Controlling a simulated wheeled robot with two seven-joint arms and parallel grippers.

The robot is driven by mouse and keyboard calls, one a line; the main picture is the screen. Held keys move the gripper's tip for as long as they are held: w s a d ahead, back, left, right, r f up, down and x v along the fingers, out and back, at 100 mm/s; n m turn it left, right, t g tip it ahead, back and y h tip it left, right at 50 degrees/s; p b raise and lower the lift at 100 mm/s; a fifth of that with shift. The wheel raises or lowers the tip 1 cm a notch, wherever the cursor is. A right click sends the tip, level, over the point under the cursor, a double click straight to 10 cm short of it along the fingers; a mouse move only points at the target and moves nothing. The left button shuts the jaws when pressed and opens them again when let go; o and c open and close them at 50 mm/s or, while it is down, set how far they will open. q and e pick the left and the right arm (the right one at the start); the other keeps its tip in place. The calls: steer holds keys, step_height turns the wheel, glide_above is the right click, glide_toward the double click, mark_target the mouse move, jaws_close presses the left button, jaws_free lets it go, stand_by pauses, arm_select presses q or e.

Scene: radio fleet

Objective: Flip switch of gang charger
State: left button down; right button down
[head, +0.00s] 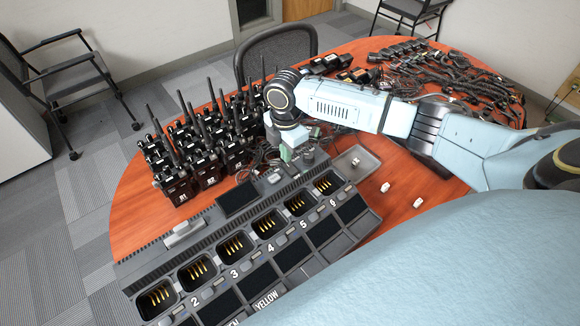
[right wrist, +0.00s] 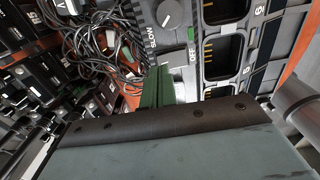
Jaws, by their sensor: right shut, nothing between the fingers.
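The gang charger (head: 270,249) is a long dark unit across the front of the table, with a row of numbered empty bays. In the right wrist view its end panel shows a grey dial (right wrist: 170,13) with the words SLOW and OFF beside it. My right gripper (head: 285,152) is over the far right end of the charger. Its green fingers (right wrist: 157,88) are shut with nothing between them, close to the panel below the OFF label. My left gripper is not in view.
Several black radios (head: 205,170) stand with antennas up behind the charger on the left. Tangled cables (right wrist: 105,40) lie close beside the fingers. A grey tray (head: 356,162) and small white pieces (head: 418,203) lie to the right. A black chair (head: 272,45) stands behind the table.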

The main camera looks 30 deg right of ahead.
steer(key=shift+f+b, duration=0.35)
steer(key=shift+f, duration=0.65)
stand_by(0.8)
steer(key=shift+r, duration=0.1)
step_height(320, 180, up, 7)
steer(key=p, duration=0.8)
stand_by(0.5)
